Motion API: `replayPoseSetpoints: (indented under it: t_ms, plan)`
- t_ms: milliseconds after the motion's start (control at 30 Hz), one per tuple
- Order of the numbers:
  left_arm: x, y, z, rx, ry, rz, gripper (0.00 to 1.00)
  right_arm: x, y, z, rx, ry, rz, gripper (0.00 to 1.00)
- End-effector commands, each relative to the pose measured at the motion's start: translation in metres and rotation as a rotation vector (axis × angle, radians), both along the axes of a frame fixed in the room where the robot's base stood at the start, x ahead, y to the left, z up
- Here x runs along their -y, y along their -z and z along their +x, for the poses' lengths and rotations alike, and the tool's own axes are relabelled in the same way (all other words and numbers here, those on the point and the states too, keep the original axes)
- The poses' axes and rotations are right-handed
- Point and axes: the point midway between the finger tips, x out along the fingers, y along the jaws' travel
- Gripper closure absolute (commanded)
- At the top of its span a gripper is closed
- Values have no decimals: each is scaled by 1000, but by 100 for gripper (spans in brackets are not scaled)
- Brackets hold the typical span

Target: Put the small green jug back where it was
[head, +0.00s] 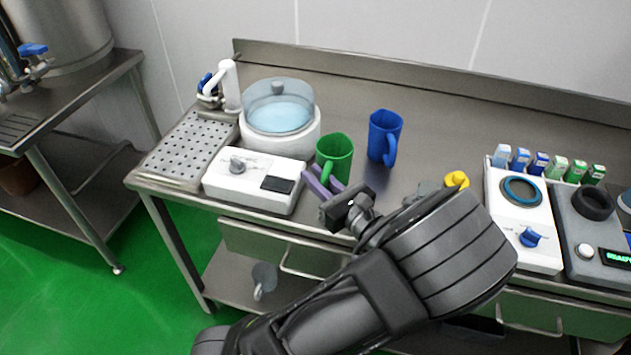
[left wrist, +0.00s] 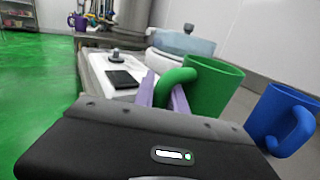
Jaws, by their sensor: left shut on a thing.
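The small green jug (head: 335,156) stands upright on the steel table in the head view, just right of the white appliance with a dial. In the left wrist view the green jug (left wrist: 217,92) is close ahead, its handle toward me. My left gripper (head: 321,186) is at the jug's handle, its purple fingers shut on it; it also shows in the left wrist view (left wrist: 163,92). Whether the jug's base touches the table is hard to tell. My right gripper is not in view.
A blue jug (head: 384,136) stands close right of the green one. A white machine with a clear-lidded bowl (head: 280,110) is behind left. The white dial unit (head: 252,180) sits at the left front. Devices and small cartons (head: 550,165) fill the right end.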

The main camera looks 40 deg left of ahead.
Motion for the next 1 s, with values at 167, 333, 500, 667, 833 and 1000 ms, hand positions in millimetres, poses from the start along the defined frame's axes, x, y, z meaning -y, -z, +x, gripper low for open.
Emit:
replayPoseSetpoints:
  t_ms: [167, 333, 500, 667, 833, 1000]
  plan:
    - [0, 12, 0, 1, -1, 1, 100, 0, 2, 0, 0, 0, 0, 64]
    - [0, 12, 0, 2, -1, 0, 100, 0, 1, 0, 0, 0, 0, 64]
    - [0, 15, 0, 1, -1, 1, 100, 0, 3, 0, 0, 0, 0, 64]
    - [0, 15, 0, 1, -1, 0, 71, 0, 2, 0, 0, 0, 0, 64]
    - [0, 15, 0, 1, -1, 0, 62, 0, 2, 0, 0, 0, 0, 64]
    - [0, 14, 0, 1, 0, 0, 62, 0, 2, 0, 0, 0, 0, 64]
